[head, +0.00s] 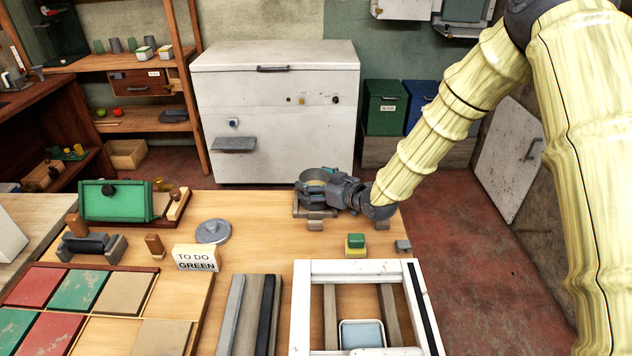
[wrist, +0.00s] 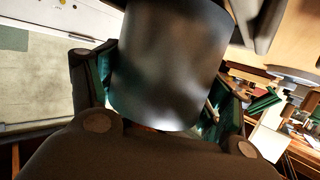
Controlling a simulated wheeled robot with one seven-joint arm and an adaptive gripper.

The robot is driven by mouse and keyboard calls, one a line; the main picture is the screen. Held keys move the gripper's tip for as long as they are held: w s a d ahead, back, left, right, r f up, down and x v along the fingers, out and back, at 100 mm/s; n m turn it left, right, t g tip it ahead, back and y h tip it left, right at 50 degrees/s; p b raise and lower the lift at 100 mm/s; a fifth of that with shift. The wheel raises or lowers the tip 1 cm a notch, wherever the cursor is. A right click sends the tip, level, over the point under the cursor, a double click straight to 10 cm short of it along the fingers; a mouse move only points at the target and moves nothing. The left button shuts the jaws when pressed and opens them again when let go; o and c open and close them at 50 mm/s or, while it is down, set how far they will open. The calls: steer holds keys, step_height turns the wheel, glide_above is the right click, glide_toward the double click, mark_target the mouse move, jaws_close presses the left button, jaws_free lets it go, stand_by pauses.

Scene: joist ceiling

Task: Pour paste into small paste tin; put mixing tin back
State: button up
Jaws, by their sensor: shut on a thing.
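My gripper (head: 325,190) is at the far right part of the workbench, with its fingers around a shiny metal tin. The tin (wrist: 170,65) fills the upper middle of the wrist view, between green-padded fingers. In the head view only part of the tin's rim (head: 316,174) shows; the gripper hides the rest. The tin is just above or at a low grey stand (head: 315,213); I cannot tell whether they touch. The contents of the tin are not clear. I cannot make out a small paste tin for certain.
A round grey lid (head: 213,231) lies behind a "TO DO GREEN" sign (head: 196,259). A green and yellow block (head: 356,245) is right of centre. A white frame (head: 301,315) surrounds a small tray (head: 343,329) at the front. Bare bench lies around the lid.

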steer(key=shift+f+b, duration=0.3)
steer(key=shift+f, duration=0.3)
stand_by(0.6)
steer(key=o, duration=1.8)
steer(key=shift+c, duration=0.2)
steer(key=v, duration=1.2)
